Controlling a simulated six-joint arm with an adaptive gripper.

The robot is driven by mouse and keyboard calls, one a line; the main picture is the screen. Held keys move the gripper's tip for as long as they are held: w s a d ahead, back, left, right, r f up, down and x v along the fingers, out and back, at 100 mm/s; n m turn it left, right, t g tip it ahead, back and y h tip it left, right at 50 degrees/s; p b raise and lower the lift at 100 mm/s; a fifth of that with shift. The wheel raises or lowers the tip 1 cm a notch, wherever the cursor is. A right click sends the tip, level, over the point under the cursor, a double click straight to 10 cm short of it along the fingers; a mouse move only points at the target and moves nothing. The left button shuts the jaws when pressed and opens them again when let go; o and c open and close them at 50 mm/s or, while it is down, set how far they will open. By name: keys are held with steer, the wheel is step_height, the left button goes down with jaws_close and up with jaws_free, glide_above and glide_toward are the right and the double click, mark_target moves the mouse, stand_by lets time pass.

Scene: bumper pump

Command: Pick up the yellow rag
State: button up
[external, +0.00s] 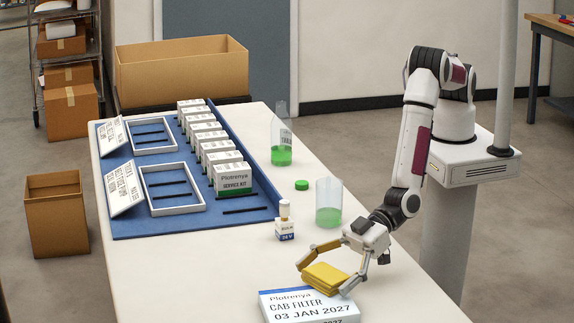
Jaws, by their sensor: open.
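The yellow rag (325,277) is a folded pad in the external view, lying on or just above the white cab filter box (309,306) at the near end of the table. My gripper (326,271) reaches down over it from the right. Its two fingers are spread, one at the rag's left side and one at its right. The rag sits between the fingertips. I cannot tell whether the fingertips touch it.
A bulb box (284,229), a beaker of green liquid (328,205), a green cap (302,185) and a bottle (281,150) stand behind. A blue mat (187,222) with several white kit boxes (231,176) lies left. The table's near left is clear.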

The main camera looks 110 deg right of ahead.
mark_target(324, 273)
stand_by(0.3)
steer(key=c, duration=1.2)
steer(key=shift+r, duration=0.15)
steer(key=shift+r, duration=4.9)
